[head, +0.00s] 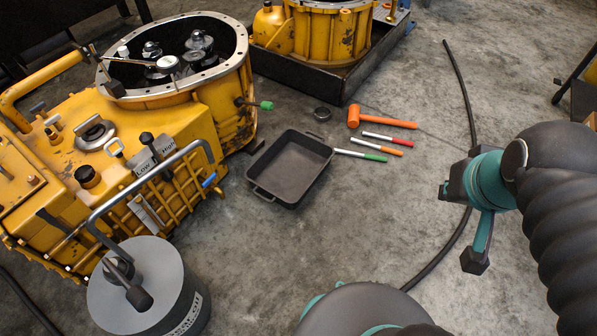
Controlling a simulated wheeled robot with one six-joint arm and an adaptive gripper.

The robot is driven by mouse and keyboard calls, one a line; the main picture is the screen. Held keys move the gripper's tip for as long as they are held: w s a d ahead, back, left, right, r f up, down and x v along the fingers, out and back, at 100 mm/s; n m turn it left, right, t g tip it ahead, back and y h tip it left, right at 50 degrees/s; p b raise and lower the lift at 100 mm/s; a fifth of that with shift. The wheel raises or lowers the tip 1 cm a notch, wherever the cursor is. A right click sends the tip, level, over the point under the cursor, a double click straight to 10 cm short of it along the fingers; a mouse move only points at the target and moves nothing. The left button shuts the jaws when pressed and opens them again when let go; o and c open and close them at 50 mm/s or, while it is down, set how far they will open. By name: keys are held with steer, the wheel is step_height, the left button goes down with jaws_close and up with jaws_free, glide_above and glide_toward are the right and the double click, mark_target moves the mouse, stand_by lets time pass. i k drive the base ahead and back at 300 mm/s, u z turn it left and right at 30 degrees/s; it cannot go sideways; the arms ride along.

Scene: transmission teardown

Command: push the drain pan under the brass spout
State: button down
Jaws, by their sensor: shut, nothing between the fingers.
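The drain pan (290,203) is a dark, shallow rectangular tray with a handle at each short end. It lies on the floor right of the yellow transmission housing and looks empty.
An orange mallet (385,121), several coloured markers (377,149) and a small dark ring (322,114) lie right of the pan. A black tray (335,84) under another yellow housing stands behind. A black cable (464,90) crosses the floor.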

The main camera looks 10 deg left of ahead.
mark_target(287, 170)
steer(key=u, duration=0.1)
steer(key=i, duration=1.1)
steer(key=u, duration=0.55)
